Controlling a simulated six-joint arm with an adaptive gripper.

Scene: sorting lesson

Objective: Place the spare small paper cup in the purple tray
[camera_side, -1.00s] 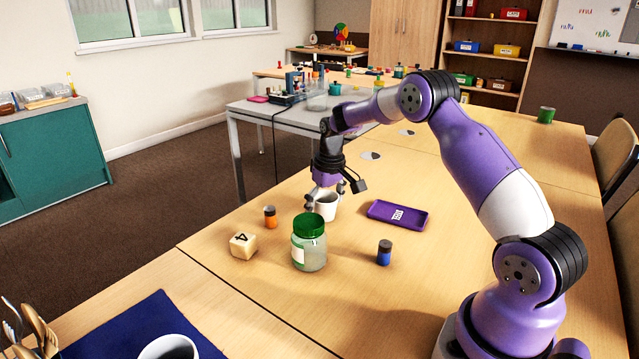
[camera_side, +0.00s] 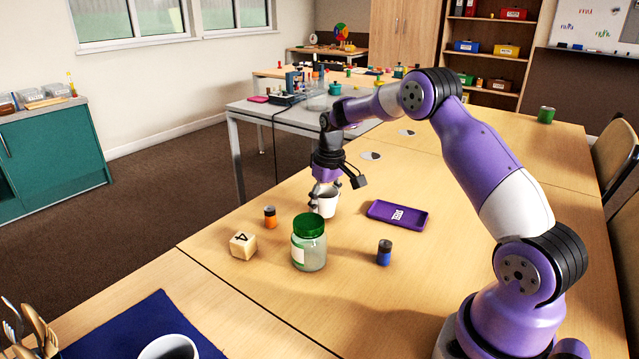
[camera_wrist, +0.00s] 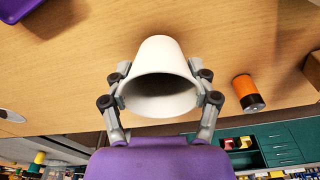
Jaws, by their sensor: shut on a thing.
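The small white paper cup (camera_side: 327,205) is upright between the fingers of my gripper (camera_side: 325,197). In the wrist view, the cup (camera_wrist: 160,68) sits between the two fingers of my gripper (camera_wrist: 160,92), with a finger against each side. My gripper is shut on it. Its open mouth faces the wrist camera. Whether the cup touches the table or is just above it, I cannot tell. The purple tray (camera_side: 372,209) lies flat to the right of the cup, with pale lettering on it. A purple corner (camera_wrist: 18,9) shows at the top left of the wrist view.
An orange battery-like cylinder (camera_side: 270,216) and a wooden number block (camera_side: 243,245) stand left of the cup. A green-lidded jar (camera_side: 309,247) stands in front, and a blue cylinder (camera_side: 384,252) at front right. The table between cup and tray is clear.

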